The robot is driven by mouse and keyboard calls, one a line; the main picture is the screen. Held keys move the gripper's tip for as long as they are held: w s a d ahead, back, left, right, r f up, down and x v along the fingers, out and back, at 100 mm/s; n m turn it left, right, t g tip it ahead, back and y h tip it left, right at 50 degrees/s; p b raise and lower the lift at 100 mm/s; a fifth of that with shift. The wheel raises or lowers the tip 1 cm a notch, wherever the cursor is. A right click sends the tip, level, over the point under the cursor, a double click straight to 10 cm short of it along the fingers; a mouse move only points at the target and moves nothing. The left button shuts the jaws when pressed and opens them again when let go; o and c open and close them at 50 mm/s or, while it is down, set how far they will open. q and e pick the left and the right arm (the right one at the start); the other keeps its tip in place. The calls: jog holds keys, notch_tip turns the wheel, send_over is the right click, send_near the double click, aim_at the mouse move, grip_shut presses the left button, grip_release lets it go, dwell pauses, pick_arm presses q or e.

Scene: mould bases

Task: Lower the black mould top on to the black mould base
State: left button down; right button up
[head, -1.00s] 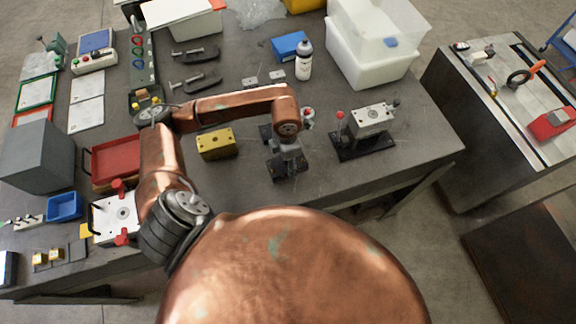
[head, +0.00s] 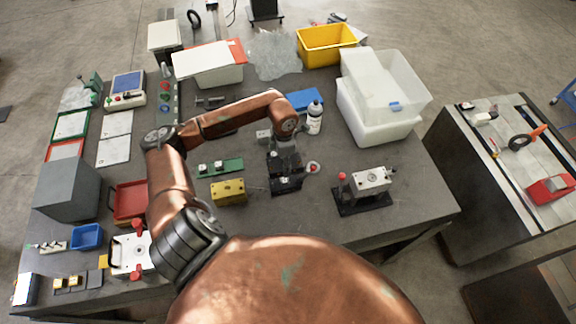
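My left gripper (head: 287,166) points down at the middle of the table. It appears shut on the black mould top (head: 290,181), a small dark block just under its fingers. The black mould base (head: 283,190) is at the same spot, largely covered by the top and the gripper. A red knob (head: 313,168) shows just right of it. Black on black hides the seam, so I cannot tell whether top and base touch or a small gap remains. My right gripper is not in view.
A grey mould (head: 371,178) on a black plate with a red knob stands to the right. A yellow block (head: 228,191) and a green strip (head: 220,167) lie to the left. A bottle (head: 314,118) and clear bins (head: 385,85) stand behind.

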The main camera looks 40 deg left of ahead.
pick_arm(q)
jog(key=shift+f+b, duration=0.3)
jog(key=shift+f, duration=0.4)
jog(key=b, duration=0.2)
send_over(285, 180)
jog(key=shift+a+f, duration=0.15)
jog(key=shift+f, duration=2.05)
jog(key=shift+f+b, duration=0.5)
jog(key=shift+b, duration=0.1)
jog(key=shift+f+b, duration=1.05)
jog(key=shift+f, duration=0.05)
jog(key=c, duration=1.2)
grip_release()
jog(key=o, duration=0.4)
